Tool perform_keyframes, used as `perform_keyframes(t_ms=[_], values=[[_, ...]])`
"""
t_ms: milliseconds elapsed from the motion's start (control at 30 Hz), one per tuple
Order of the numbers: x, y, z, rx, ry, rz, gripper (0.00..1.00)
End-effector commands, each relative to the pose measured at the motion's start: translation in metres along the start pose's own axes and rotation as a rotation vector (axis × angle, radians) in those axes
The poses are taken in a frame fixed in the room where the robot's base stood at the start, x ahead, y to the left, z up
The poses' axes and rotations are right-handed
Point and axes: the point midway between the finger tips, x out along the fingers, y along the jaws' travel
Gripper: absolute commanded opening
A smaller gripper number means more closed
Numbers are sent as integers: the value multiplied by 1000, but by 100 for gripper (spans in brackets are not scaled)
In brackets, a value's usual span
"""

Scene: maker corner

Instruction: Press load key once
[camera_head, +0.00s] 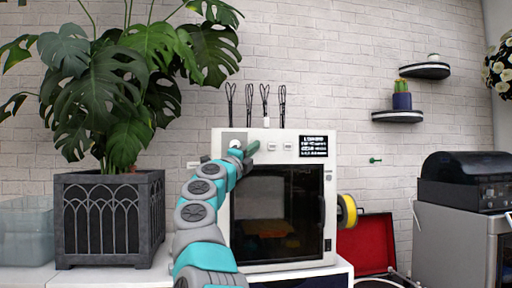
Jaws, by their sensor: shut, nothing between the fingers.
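The white 3D printer (330,200) stands on a white cabinet in the middle, its dark door facing me. Along its top front panel are a round knob (235,143), small pale keys (272,146) and (288,146), and a dark display (314,146) with white text. The key labels are too small to read, so I cannot tell which is the load key.
A large potted plant (110,220) stands left of the printer, its leaves hanging near the printer's top left. A yellow-edged spool (347,211) is at the printer's right side, and an open red case (366,245) lies beyond. Thin black loops (282,105) rise behind the printer.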

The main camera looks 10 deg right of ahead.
Motion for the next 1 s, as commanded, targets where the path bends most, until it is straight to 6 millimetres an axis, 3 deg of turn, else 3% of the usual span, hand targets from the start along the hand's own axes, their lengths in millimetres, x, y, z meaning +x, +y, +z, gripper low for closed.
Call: perform_keyframes(t_ms=[1000], values=[[-11, -7, -8, 0, 1, 0, 0]])
